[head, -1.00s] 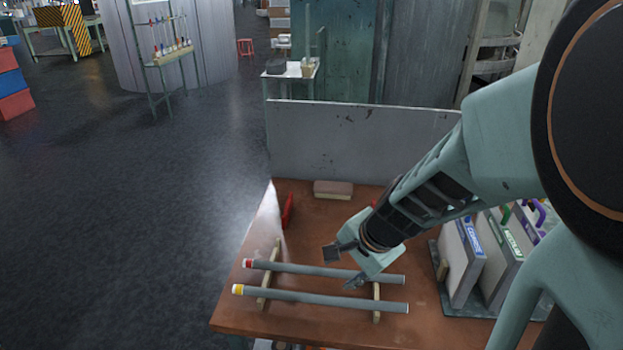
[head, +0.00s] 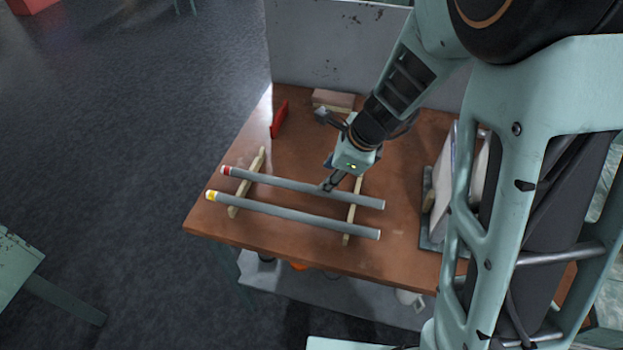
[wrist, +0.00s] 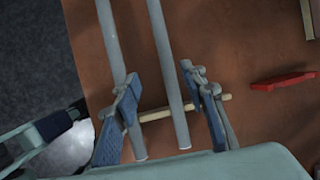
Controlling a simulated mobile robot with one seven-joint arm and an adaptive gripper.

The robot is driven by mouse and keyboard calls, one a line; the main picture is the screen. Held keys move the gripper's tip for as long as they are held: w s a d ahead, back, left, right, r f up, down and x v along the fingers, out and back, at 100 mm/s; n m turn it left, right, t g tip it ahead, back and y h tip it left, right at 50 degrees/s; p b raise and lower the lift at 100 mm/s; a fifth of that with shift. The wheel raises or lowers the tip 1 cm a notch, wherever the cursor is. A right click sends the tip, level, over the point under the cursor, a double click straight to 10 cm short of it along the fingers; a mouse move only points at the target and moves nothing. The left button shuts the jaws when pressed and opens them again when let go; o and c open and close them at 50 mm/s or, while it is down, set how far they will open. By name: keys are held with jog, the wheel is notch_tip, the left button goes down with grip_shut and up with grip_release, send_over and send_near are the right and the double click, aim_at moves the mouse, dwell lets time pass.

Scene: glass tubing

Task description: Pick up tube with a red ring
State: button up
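The tube with a red ring (head: 300,186) lies on two wooden rests (head: 245,184), its ring at the left end. A second tube with a yellow ring (head: 290,217) lies parallel, nearer to me. My gripper (head: 327,160) is over the right half of the red-ringed tube. In the wrist view, my gripper (wrist: 163,110) is open, its fingers on either side of the right tube (wrist: 172,75), which appears to be the red-ringed one. The left finger overlaps the other tube (wrist: 112,45). No ring shows there, and I cannot tell whether a finger touches a tube.
A red object (head: 279,119) and a block (head: 333,99) are at the back of the brown table (head: 220,222). A grey panel (head: 320,45) stands behind it. A rack with upright panels (head: 437,180) is on the right. The table between rack and tubes is clear.

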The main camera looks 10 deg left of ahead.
jog(key=b, duration=0.2)
send_over(310, 187)
jog(key=s+d, duration=0.2)
notch_tip(310, 187, down, 5)
jog(key=shift+w+b+x, duration=0.1)
jog(key=shift+b+x, duration=0.1)
jog(key=shift+x, duration=1.1)
jog(key=shift+w+b+x, duration=0.15)
jog(key=shift+x, duration=1.2)
jog(key=shift+d+r, duration=0.1)
jog(key=shift+c, duration=0.7)
grip_shut()
